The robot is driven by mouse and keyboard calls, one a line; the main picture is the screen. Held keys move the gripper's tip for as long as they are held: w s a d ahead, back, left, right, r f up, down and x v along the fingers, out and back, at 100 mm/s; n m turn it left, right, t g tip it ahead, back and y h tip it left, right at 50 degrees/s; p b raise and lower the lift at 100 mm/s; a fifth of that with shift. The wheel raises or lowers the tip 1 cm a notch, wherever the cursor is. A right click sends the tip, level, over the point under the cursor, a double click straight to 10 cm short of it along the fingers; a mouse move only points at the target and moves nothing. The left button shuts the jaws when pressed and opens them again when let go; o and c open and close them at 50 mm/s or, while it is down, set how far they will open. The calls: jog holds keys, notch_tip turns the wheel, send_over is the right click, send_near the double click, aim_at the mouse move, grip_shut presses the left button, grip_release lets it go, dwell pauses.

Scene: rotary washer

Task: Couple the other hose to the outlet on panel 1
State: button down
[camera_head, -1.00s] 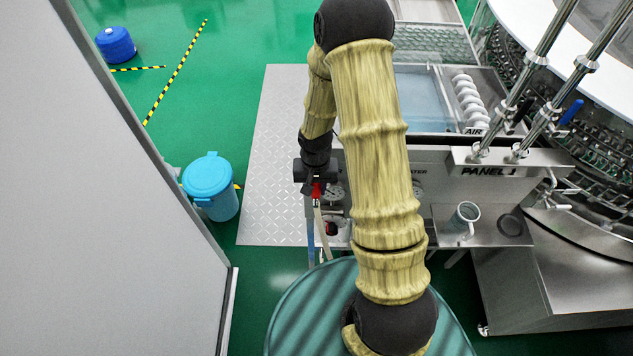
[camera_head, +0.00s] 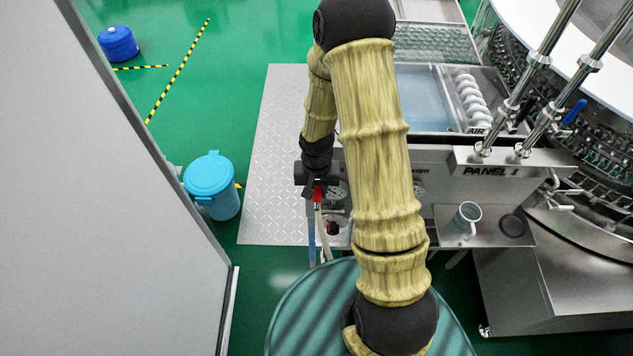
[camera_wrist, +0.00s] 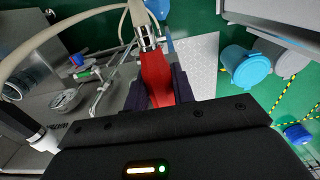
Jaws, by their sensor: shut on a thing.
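My gripper (camera_wrist: 155,88) is shut on a red hose coupling (camera_wrist: 155,70) with a metal end, seen large in the wrist view. In the head view my gripper (camera_head: 312,187) hangs left of panel 1 (camera_head: 490,170), and the red coupling (camera_head: 319,194) shows just below it. A pale hose (camera_wrist: 85,22) runs from the metal end and curves to the left in the wrist view. A blue fitting (camera_wrist: 78,60) sits on the panel side at left in the wrist view. My arm hides much of the panel front in the head view, so I cannot tell which fitting is the outlet.
A grey mug (camera_head: 466,220) stands on a metal shelf (camera_head: 445,236) right of my arm. A blue lidded bin (camera_head: 212,185) stands on the green floor at left. A white cabinet wall (camera_head: 110,200) closes off the left side. The tread plate (camera_head: 270,150) is bare.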

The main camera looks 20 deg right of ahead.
jog(key=s+a+b, duration=0.2)
jog(key=s, duration=0.3)
jog(key=shift+s, duration=0.4)
dwell(0.5)
jog(key=shift+d, duration=0.2)
jog(key=shift+s+d, duration=0.35)
jog(key=shift+d, duration=0.55)
jog(key=shift+s+d, duration=0.3)
jog(key=shift+d, duration=0.6)
jog(key=shift+s+d, duration=0.3)
jog(key=shift+d, duration=0.65)
jog(key=shift+s+d, duration=0.3)
jog(key=shift+d, duration=0.65)
jog(key=d, duration=0.2)
jog(key=s+d+p, duration=0.1)
jog(key=shift+s+d, duration=0.1)
jog(key=shift+d, duration=0.3)
